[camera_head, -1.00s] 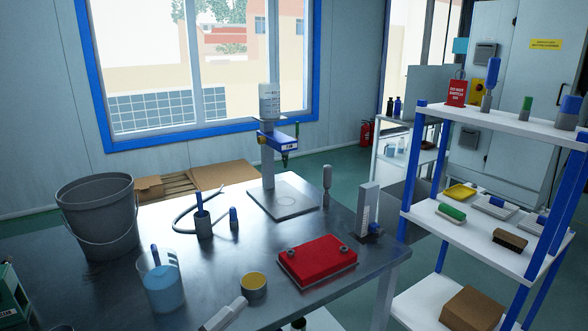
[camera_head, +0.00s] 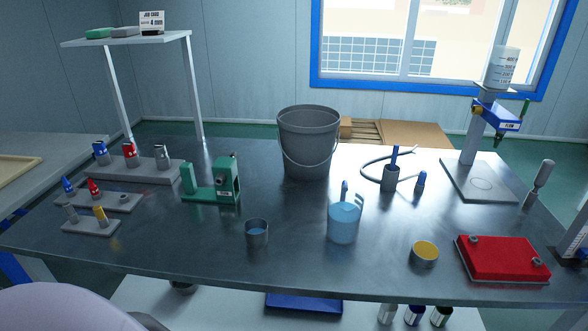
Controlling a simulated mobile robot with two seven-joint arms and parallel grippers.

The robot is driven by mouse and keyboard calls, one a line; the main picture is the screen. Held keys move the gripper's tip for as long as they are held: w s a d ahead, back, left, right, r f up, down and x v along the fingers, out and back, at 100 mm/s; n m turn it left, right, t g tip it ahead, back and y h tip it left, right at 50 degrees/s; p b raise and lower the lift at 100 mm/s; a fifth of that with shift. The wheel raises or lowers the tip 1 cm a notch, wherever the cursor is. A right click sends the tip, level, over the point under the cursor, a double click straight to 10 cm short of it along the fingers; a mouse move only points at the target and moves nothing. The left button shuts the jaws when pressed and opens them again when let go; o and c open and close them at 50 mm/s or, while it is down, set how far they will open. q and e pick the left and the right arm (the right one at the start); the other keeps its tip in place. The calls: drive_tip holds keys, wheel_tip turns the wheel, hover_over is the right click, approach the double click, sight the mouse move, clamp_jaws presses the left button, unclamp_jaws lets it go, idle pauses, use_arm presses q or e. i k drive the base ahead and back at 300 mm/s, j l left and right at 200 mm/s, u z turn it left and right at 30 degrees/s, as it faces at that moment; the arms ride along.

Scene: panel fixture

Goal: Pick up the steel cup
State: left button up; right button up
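A small grey steel cup (camera_head: 257,238) stands upright on the dark metal table (camera_head: 310,270), near its front edge and left of the middle. Its inside shows blue, but I cannot tell whether that is liquid. A similar short round container (camera_head: 424,258) with a yellow top or filling stands farther right. Neither of my grippers shows in the head view. Nothing touches the steel cup.
A grey bucket (camera_head: 308,150) stands behind the cup. A green fixture (camera_head: 215,182) and grey holder blocks (camera_head: 140,170) are to the left. A red case (camera_head: 500,258) lies at right. The table around the cup is clear. A pale rounded shape (camera_head: 60,308) fills the lower left.

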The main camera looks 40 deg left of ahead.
sight(255, 229)
drive_tip(key=u, duration=1.35)
